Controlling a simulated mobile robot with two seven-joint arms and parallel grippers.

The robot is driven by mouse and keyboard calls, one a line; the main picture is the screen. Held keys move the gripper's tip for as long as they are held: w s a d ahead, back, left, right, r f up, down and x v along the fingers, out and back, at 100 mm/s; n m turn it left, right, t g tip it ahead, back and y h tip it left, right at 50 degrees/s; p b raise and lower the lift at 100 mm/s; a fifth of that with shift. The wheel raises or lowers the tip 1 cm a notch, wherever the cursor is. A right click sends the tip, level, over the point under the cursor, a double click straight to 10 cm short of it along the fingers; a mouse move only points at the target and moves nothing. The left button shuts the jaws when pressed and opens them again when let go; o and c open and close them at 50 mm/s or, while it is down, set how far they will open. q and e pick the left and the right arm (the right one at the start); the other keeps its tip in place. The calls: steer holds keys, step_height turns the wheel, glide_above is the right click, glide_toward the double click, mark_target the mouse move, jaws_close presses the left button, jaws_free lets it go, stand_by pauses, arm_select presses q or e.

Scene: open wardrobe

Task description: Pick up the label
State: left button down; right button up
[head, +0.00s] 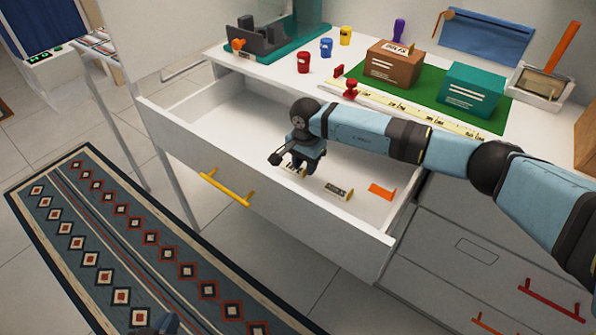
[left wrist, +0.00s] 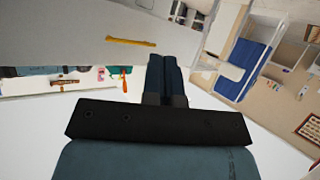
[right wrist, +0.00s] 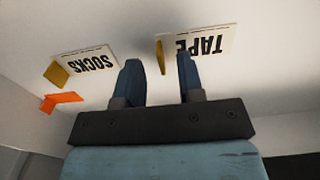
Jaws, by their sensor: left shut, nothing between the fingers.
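Two white labels lie in the open drawer (head: 172,112). The TAPE label (right wrist: 215,42) has a yellow tab, which shows between my right fingers in the right wrist view. The SOCKS label (right wrist: 90,62), also with a yellow tab, lies to its left; it also shows in the head view (head: 337,190). My right gripper (right wrist: 160,70) is open, inside the drawer, its fingertips close to the TAPE label; contact cannot be told. In the head view the right gripper (head: 297,166) partly hides that label. My left gripper (left wrist: 162,62) is shut and empty, outside the drawer, low over the rug.
An orange bracket-like piece (head: 382,191) lies beside the SOCKS label. The drawer front has a yellow handle (head: 227,188). Above, the counter holds a brown box (head: 394,66), a teal box (head: 470,90), small jars and a red stamp (head: 351,88). The drawer's left part is clear.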

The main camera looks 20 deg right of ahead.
step_height(320, 180, down, 3)
steer(key=shift+r, duration=0.2)
jaws_close()
steer(key=shift+r, duration=0.1)
step_height(320, 180, up, 20)
steer(key=p, duration=0.2)
steer(key=shift+p, duration=0.4)
